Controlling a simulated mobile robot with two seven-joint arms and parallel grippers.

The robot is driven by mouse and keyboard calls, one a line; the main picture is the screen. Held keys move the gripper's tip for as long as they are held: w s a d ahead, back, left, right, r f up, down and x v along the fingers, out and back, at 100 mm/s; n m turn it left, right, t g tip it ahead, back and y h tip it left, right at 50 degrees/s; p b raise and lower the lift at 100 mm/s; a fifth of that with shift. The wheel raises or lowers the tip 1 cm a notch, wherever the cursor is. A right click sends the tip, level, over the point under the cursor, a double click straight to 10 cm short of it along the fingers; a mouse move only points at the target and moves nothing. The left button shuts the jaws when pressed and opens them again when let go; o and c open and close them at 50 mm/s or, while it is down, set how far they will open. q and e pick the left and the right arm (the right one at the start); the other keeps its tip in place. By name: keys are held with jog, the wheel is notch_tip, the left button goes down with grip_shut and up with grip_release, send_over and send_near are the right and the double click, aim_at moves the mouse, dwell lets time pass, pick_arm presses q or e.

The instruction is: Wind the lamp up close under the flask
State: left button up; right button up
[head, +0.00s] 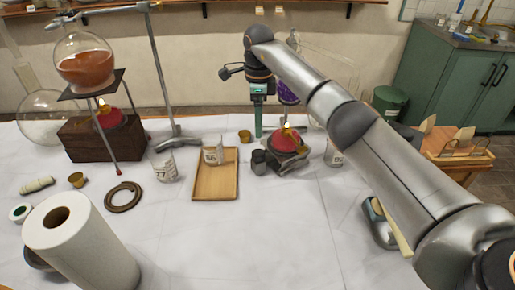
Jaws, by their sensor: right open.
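A red lamp (284,140) with a brass-coloured top sits on a small dark stand (289,160) right of the table's middle. A flask with purple content (288,93) shows above it, mostly hidden behind my right arm; the gap between lamp and flask is hard to judge. My right gripper (258,132) is open and points down, just left of and behind the lamp. No object shows between its fingers. A second red lamp (109,118) is on a dark wooden block (83,141) at left, below a round flask of orange liquid (86,66). My left gripper is not in view.
A dark cylindrical piece (258,163) stands at the stand's left. A wooden tray (216,184) holds a labelled beaker (213,151). Another beaker (165,167), a coiled ring (123,197) and a paper roll (75,240) are further left. The front middle of the table is clear.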

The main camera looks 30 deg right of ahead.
aim_at(258, 152)
notch_tip(258, 152, down, 11)
jog(key=shift+r, duration=0.2)
jog(key=shift+a, duration=0.1)
grip_shut()
dwell(0.6)
